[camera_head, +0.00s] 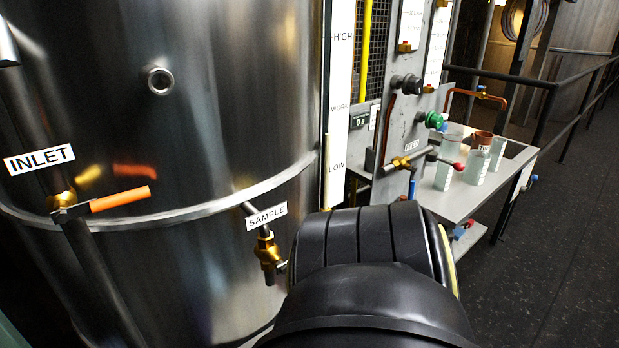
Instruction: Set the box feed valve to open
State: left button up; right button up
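A brass valve (400,162) sits on a pipe on the grey panel, below a small label (411,146) that seems to read FEED. A lever with a red ball knob (457,166) extends to the right from near it. I cannot tell from this view whether the valve is open or closed. A thick black link of my arm fills the lower middle and hides what is behind it. Neither gripper's fingers show.
A steel tank (225,90) fills the left, with an orange-handled INLET valve (120,199) and a brass SAMPLE valve (267,250). A green knob (434,120) is above the feed valve. Beakers (477,166) stand on a grey table (462,207). Dark floor is clear at right.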

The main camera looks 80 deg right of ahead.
aim_at(411, 183)
jog(key=z, duration=1.7)
